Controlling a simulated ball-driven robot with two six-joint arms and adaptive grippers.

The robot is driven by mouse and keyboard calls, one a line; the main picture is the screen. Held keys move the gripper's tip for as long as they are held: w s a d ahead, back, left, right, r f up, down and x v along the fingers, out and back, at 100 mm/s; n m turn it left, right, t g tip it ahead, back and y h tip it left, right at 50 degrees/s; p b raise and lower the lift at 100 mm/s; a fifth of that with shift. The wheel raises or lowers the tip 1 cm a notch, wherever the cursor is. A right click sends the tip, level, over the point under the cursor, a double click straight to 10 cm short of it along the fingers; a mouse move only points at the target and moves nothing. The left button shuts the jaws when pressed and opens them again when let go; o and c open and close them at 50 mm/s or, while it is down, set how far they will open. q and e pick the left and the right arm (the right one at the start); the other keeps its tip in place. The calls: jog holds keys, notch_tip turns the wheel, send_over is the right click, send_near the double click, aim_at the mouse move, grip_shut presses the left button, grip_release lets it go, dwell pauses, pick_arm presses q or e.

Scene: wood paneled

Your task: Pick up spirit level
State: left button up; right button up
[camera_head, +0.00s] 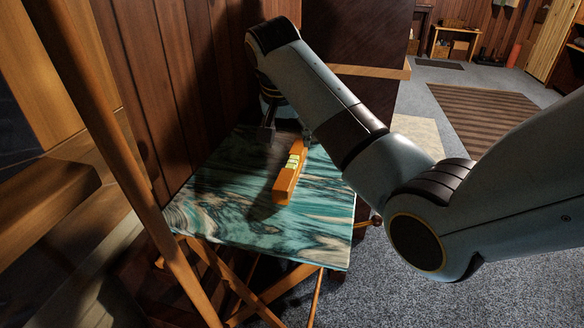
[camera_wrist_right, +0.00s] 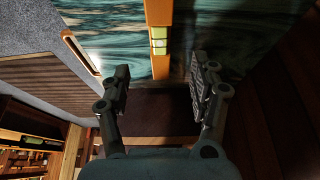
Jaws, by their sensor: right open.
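The spirit level (camera_head: 286,186) is an orange bar with a yellow-green vial near its middle. It lies on the teal and cream marbled top of a small folding table (camera_head: 245,222). My right gripper (camera_head: 287,132) is over the far end of the table, partly hidden behind my own arm, with its fingers near the level's far end. In the right wrist view, the level (camera_wrist_right: 158,18) extends ahead between the two spread fingers of my right gripper (camera_wrist_right: 160,70), with nothing held. My left gripper is out of view.
A wood-paneled wall (camera_head: 150,80) runs along the table's left side. A wooden post (camera_head: 128,170) crosses the near left. A dark cabinet (camera_head: 372,50) stands behind the table. Open grey carpet (camera_head: 480,250) and a striped rug (camera_head: 490,115) lie to the right.

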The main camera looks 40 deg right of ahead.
aim_at(292, 161)
jog(key=x, duration=0.1)
jog(key=b+x, duration=0.1)
jog(key=x, duration=0.3)
jog(key=shift+w+d+f, duration=0.1)
jog(key=shift+w+d, duration=0.05)
jog(key=shift+w, duration=0.15)
jog(key=x, duration=0.1)
jog(key=b+x, duration=0.1)
jog(key=x, duration=0.3)
jog(key=shift+s+f+b, duration=0.15)
jog(key=shift+s+b, duration=0.1)
jog(key=shift+b, duration=0.1)
jog(key=shift+c, duration=0.3)
grip_shut()
notch_tip(292, 161, up, 4)
jog(key=shift+w+r+p, duration=0.1)
jog(key=shift+r+p, duration=0.15)
jog(key=shift+p, duration=0.4)
jog(key=s+d+r+p, duration=0.2)
jog(key=s+d+r, duration=0.4)
jog(key=s, duration=0.3)
jog(key=shift+d+r+p, duration=0.35)
jog(key=shift+d, duration=0.2)
